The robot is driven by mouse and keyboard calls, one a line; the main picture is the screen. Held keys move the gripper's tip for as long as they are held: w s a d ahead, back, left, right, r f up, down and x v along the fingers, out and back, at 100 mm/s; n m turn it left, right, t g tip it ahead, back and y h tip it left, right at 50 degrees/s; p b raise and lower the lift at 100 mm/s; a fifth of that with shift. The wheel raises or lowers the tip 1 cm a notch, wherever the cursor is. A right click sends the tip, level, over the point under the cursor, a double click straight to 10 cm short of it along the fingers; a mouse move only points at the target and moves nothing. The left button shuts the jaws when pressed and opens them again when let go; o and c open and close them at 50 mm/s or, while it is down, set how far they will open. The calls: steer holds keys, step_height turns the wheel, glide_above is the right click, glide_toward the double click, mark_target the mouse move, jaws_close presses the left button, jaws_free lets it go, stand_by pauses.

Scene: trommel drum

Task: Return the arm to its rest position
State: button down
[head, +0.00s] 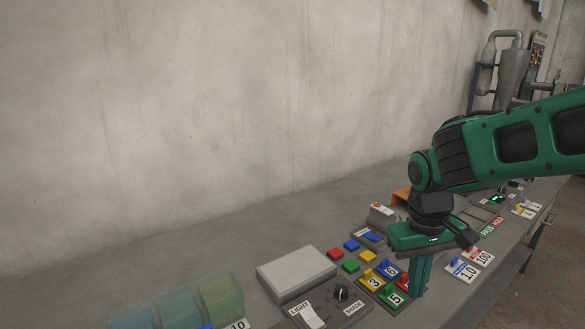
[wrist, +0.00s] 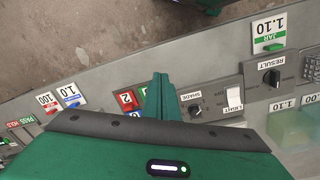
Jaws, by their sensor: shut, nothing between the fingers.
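My green arm (head: 510,143) reaches in from the right edge of the head view, with its wrist bent downward over the bench. My gripper (head: 418,290) points down beside the numbered coloured blocks, its fingers together with nothing between them. In the wrist view my gripper (wrist: 160,80) shows as a narrow green pair of fingers beside a red block marked 2 (wrist: 127,101). Whether the fingertips touch the bench or a block, I cannot tell.
The grey bench (head: 215,255) runs along a bare wall. Near my gripper are the numbered blocks (head: 374,283), a grey box (head: 296,272), a panel with a black knob (head: 341,291), and 1.0 and 100 labels (head: 467,271). Translucent bins (head: 220,299) stand at lower left. Space above the bench at left is clear.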

steer(key=s+d+m+y, duration=0.1)
steer(key=s+d+m, duration=0.6)
steer(key=s+d, duration=0.8)
steer(key=s, duration=0.3)
steer(key=shift+d+m, duration=0.25)
steer(key=shift+m, duration=0.15)
steer(key=shift+w, duration=0.15)
